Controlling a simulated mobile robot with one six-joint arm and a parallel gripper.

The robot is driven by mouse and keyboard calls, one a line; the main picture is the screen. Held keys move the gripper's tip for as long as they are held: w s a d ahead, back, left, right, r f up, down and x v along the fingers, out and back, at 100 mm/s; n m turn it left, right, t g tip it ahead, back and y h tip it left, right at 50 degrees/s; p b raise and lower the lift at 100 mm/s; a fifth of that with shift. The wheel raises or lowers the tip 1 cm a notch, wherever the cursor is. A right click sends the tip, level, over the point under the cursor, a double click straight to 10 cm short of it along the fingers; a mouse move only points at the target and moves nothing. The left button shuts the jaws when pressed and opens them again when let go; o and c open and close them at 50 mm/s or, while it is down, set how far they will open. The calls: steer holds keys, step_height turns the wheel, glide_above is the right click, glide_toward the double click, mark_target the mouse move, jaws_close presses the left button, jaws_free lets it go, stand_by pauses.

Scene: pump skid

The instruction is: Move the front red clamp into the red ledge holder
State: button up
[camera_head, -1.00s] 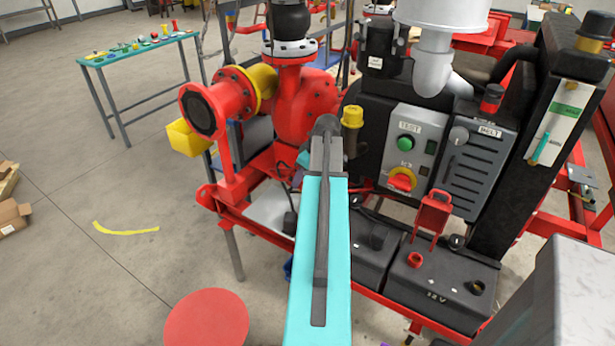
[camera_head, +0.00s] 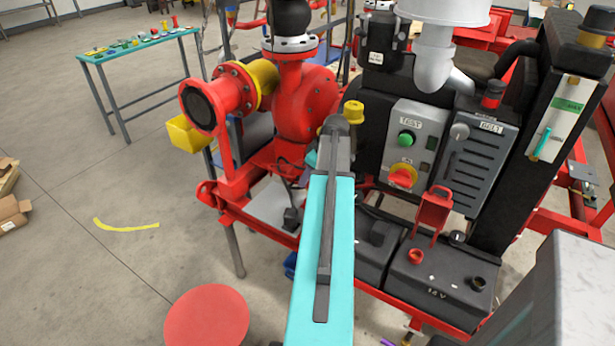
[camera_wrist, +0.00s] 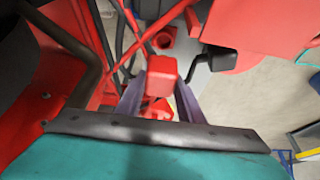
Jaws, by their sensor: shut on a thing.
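In the wrist view my gripper (camera_wrist: 160,102) has its two purple fingers on either side of a red block-like piece (camera_wrist: 162,72), which I take to be the front red clamp. The fingers are shut on it, and its lower part shows between them. A small red square open-topped socket (camera_wrist: 163,38) lies beyond the clamp, apart from it in the picture; it may be the red ledge holder, but I cannot tell for sure. In the head view my arm hides most of the gripper and the held clamp.
In the head view, a red bracket (camera_head: 433,208) stands by the black battery (camera_head: 440,285), which has a red terminal. A control box (camera_head: 408,150) is behind. The red pump (camera_head: 305,105) and red frame lie left. A dark bent pipe (camera_wrist: 88,70) is close on the wrist view's left.

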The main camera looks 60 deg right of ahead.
steer(key=shift+f+b, duration=1.05)
steer(key=shift+f, duration=1.05)
steer(key=shift+s+f+b, duration=0.1)
steer(key=shift+f+b, duration=1)
steer(key=shift+f, duration=0.6)
stand_by(1.1)
steer(key=o, duration=1.3)
steer(key=shift+o, duration=0.2)
steer(key=shift+r, duration=0.15)
